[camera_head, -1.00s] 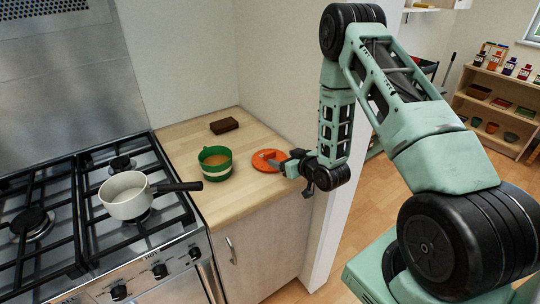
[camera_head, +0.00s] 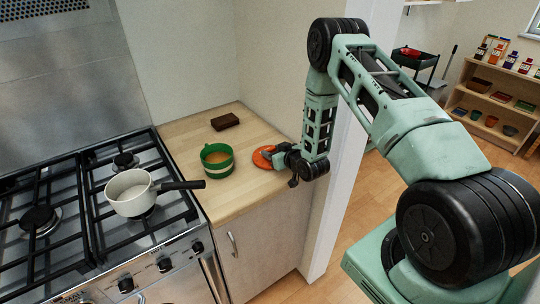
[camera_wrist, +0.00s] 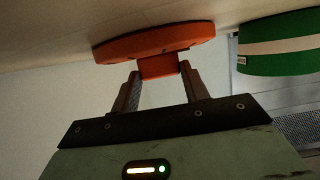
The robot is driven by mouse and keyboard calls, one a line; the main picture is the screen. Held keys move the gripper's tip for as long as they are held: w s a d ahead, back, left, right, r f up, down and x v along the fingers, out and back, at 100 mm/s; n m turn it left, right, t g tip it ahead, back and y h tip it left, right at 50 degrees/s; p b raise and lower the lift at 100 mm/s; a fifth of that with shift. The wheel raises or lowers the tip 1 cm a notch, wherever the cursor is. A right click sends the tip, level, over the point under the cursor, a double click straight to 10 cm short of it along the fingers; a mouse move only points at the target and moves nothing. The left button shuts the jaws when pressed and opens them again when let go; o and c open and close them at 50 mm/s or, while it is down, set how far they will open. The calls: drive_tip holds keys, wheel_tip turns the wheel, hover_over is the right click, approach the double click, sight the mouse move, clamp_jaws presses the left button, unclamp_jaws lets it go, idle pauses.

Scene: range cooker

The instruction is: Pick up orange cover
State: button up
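The orange cover (camera_head: 262,158) is a round flat lid lying on the wooden counter (camera_head: 235,200), right of the green pot. My gripper (camera_head: 272,153) is low at the cover's right side and hides part of it. In the wrist view, the orange cover (camera_wrist: 155,40) shows its block-shaped knob toward me. The two fingers of my gripper (camera_wrist: 160,80) stand apart, with their tips on either side of the knob.
A green pot with a white band (camera_head: 217,160) stands close left of the cover. A brown block (camera_head: 225,121) lies behind. A white saucepan (camera_head: 130,192) is on the cooker (camera_head: 70,220), its handle reaching over the counter. A wall edge (camera_head: 345,190) is on the right.

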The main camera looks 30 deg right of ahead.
drive_tip(key=c, duration=0.4)
drive_tip(key=shift+o, duration=0.2)
drive_tip(key=shift+r, duration=0.1)
